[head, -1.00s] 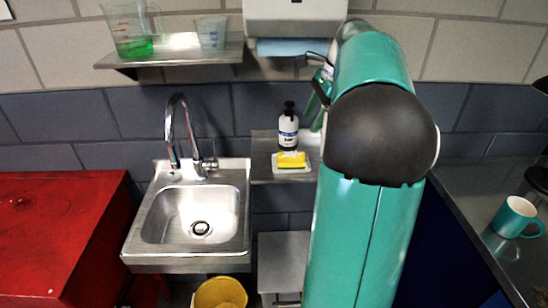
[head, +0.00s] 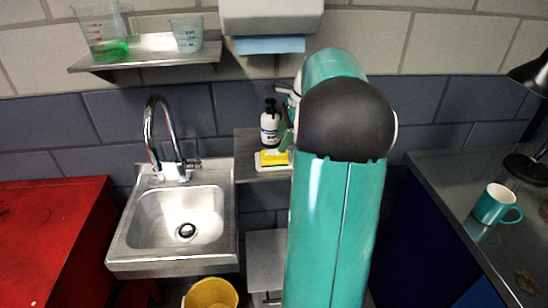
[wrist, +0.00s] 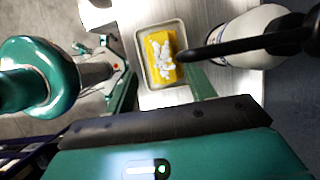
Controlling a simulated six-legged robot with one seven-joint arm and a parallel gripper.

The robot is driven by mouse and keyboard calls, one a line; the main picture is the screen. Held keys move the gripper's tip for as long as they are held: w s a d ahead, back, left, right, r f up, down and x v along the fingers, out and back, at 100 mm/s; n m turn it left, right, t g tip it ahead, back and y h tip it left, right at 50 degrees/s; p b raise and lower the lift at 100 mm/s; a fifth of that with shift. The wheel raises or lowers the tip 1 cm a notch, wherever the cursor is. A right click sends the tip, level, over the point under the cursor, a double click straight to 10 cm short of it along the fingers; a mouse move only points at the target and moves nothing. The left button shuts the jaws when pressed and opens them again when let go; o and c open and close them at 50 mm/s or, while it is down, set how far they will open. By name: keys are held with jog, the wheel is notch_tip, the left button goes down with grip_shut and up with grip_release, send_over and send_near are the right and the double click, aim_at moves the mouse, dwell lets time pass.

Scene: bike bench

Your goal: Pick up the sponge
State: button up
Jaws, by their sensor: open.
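The yellow sponge (head: 273,158) lies in a small pale dish (head: 260,166) on the grey shelf right of the sink. The wrist view shows the sponge (wrist: 153,46) from above, with whitish patches on its top, inside the rimmed dish (wrist: 147,77). My gripper (wrist: 160,66) is open and empty, its green fingers apart on either side of the dish in the picture. The gap in height between fingers and sponge is hard to judge. In the head view my gripper is mostly hidden behind my arm; a green finger edge shows beside the sponge.
A white bottle with a black pump (head: 270,128) stands just behind the sponge; its nozzle reaches toward the dish in the wrist view. The sink (head: 178,215) and faucet (head: 160,135) are left. A teal mug (head: 496,204) stands on the right bench.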

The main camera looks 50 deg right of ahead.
aim_at(274, 152)
jog(key=x, duration=0.4)
jog(key=shift+w+f, duration=0.25)
jog(key=shift+f, duration=0.1)
jog(key=shift+c, duration=0.4)
jog(key=c, duration=1)
jog(key=shift+o, duration=0.2)
jog(key=shift+r, duration=0.2)
